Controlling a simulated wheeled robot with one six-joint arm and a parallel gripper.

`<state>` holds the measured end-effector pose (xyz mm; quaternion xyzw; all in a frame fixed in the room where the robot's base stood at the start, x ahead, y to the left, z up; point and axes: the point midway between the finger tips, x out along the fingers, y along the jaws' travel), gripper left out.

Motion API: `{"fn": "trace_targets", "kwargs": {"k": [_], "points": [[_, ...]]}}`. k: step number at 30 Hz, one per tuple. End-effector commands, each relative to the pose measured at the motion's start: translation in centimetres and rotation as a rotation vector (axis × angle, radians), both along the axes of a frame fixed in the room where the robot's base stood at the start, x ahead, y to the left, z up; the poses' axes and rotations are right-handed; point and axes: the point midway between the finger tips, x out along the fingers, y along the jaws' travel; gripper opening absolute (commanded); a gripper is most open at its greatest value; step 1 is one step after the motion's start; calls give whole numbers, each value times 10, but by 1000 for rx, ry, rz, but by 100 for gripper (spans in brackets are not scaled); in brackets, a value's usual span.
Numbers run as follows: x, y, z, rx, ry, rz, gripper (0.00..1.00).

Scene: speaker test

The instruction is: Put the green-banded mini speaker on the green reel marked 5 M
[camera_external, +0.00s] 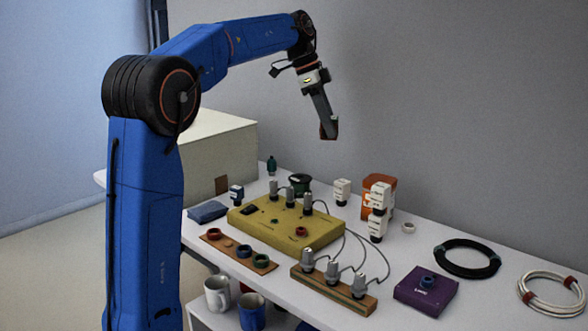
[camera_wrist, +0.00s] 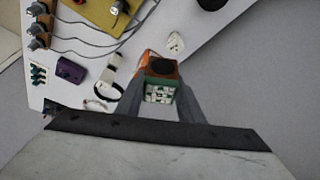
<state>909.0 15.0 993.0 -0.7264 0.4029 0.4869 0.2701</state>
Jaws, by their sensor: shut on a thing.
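My gripper (camera_external: 327,132) hangs high above the back of the table, its jaws shut on the green-banded mini speaker (camera_external: 335,126). In the wrist view the speaker (camera_wrist: 158,87) sits between the two fingers, with orange, a dark round face, a green band and a pale marked side. The fingers hide part of it. A dark green reel (camera_external: 299,184) with a black middle stands behind the yellow box, below and left of my gripper. Its marking cannot be read. Nothing shows on top of it.
The yellow box (camera_external: 300,232) has several grey plugs on it. White blocks (camera_external: 378,212) stand in front of an orange box (camera_external: 366,206). A purple box (camera_external: 425,290), a black coil (camera_external: 466,258) and a white coil (camera_external: 552,291) lie to the right. Cables cross the middle.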

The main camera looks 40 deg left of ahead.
Motion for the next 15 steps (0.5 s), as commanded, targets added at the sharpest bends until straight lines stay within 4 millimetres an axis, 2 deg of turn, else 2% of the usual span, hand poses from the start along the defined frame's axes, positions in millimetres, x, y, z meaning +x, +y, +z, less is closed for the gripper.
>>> {"fn": "trace_targets", "kwargs": {"k": [1, 6, 15], "points": [[7, 21, -2, 0, 1, 39, 10], [20, 69, -3, -1, 0, 126, 10], [30, 117, -6, -2, -1, 213, 10]]}}
